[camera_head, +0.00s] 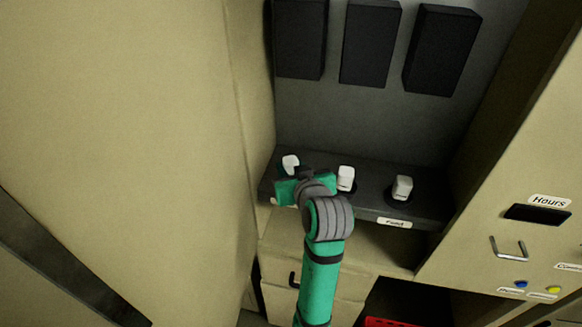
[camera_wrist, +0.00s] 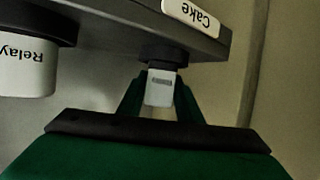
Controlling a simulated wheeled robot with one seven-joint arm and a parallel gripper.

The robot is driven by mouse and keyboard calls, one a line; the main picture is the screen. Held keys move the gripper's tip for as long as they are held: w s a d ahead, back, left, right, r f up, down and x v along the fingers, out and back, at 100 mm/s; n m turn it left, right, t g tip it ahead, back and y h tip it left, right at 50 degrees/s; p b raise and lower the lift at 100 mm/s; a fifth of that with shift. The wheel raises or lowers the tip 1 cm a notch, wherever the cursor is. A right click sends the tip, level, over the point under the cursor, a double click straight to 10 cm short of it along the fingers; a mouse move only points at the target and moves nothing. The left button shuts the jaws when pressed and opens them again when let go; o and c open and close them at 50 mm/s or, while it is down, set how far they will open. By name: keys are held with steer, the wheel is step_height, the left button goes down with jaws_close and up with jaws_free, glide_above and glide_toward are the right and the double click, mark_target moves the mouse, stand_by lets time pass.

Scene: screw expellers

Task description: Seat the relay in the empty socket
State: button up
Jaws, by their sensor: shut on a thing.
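My gripper (camera_head: 289,178) reaches over the left end of the dark shelf. In the wrist view its two green fingers (camera_wrist: 158,95) are shut on a small white relay (camera_wrist: 160,88), which also shows in the head view (camera_head: 290,162). The wrist picture is upside down. The relay lines up with a dark round socket (camera_wrist: 165,54) on the shelf by the "Cake" label (camera_wrist: 190,14). Its base appears to meet the socket, but I cannot tell how deep it sits.
Two more white relays, a middle one (camera_head: 346,177) and a right one (camera_head: 402,187), stand in sockets on the shelf (camera_head: 370,205). Black boxes (camera_head: 369,42) hang on the back wall. The beige door (camera_head: 130,120) is close on the left; a control panel (camera_head: 520,230) is on the right.

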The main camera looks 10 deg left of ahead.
steer(key=shift+r, duration=0.85)
stand_by(1.8)
steer(key=shift+r, duration=0.3)
steer(key=shift+f, duration=0.15)
stand_by(1.0)
steer(key=o, duration=0.8)
steer(key=shift+s, duration=0.15)
